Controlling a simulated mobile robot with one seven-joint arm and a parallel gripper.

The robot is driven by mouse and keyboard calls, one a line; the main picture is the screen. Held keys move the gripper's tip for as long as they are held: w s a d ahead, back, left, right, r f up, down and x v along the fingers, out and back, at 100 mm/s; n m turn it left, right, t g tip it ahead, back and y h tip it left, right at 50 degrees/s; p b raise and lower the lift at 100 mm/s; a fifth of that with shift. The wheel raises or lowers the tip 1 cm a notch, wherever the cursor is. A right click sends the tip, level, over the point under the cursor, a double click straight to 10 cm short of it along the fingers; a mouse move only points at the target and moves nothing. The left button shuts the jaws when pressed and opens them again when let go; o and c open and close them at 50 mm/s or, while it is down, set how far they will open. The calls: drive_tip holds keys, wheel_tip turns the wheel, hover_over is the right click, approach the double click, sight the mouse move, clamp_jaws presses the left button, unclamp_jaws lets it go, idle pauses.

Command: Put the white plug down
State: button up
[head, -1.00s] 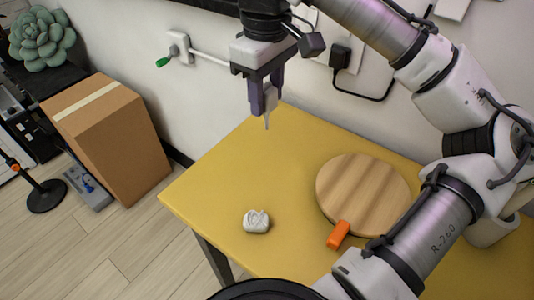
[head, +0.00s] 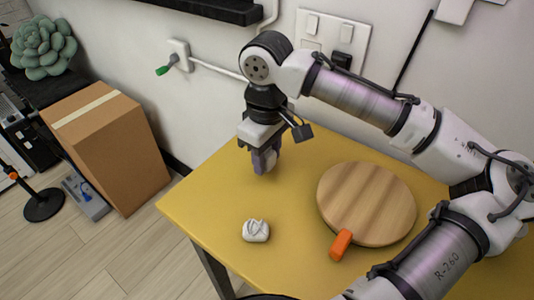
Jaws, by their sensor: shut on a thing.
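My gripper (head: 264,164) is low over the back left part of the yellow table (head: 200,205). It is shut on the white plug (head: 272,159), which shows only in part between and beside the dark fingers. The fingertips are at or just above the table top; I cannot tell whether the plug touches it.
A crumpled white lump (head: 256,231) lies near the table's front left edge. A round wooden board (head: 367,203) lies to the right, with an orange object (head: 340,244) at its front edge. The wall with a socket panel (head: 330,38) rises behind.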

sight(267, 153)
drive_tip(key=shift+f, duration=0.1)
drive_tip(key=shift+f, duration=0.5)
drive_tip(key=o, duration=1.1)
drive_tip(key=shift+c, duration=0.2)
drive_tip(key=shift+r, duration=0.1)
wheel_tip(267, 153, up, 13)
drive_tip(key=p, duration=0.1)
